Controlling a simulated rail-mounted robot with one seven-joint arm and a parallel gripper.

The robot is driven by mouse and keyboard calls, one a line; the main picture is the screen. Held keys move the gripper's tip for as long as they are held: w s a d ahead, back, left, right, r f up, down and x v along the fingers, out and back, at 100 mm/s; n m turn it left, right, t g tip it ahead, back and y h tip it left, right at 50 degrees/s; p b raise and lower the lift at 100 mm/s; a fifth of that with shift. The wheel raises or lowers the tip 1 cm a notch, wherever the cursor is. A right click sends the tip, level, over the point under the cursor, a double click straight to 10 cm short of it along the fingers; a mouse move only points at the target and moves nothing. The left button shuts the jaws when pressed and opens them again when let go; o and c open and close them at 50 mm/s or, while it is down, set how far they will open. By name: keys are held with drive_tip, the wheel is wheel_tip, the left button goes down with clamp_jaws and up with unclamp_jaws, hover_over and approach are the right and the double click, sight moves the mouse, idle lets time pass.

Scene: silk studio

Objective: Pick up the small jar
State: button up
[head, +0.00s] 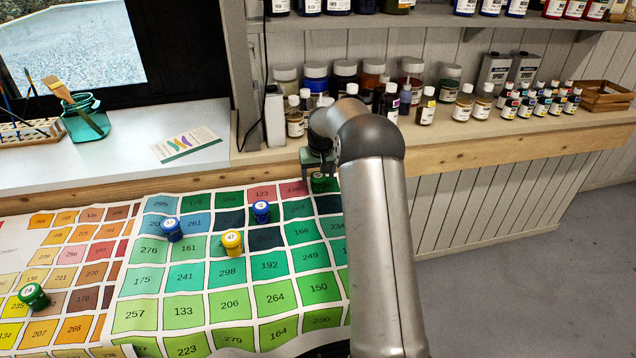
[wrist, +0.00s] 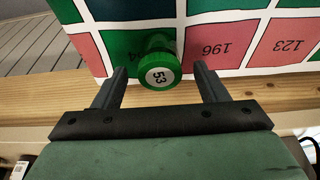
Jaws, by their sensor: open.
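A small green jar with a round white label reading 53 (wrist: 160,70) stands on the colour chart (wrist: 230,18) near its edge. In the head view this green jar (head: 320,184) is partly hidden by my gripper (head: 319,176). My gripper (wrist: 159,72) is open in the wrist view, with one finger on each side of the jar and a gap on both sides. The jar lies between the fingertips and is not held. Other small jars on the chart are a blue one (head: 172,230), a yellow one (head: 232,242), a darker blue one (head: 261,211) and a green one (head: 33,296).
A wooden ledge (head: 480,146) with many paint bottles (head: 425,105) runs behind the chart. A shelf above it (head: 440,22) holds more bottles. A glass jar with a brush (head: 85,118) and a leaflet (head: 185,144) are on the white sill at left.

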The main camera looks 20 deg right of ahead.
sight(318, 175)
drive_tip(key=x, duration=0.3)
drive_tip(key=shift+f, duration=0.1)
drive_tip(key=c, duration=1.1)
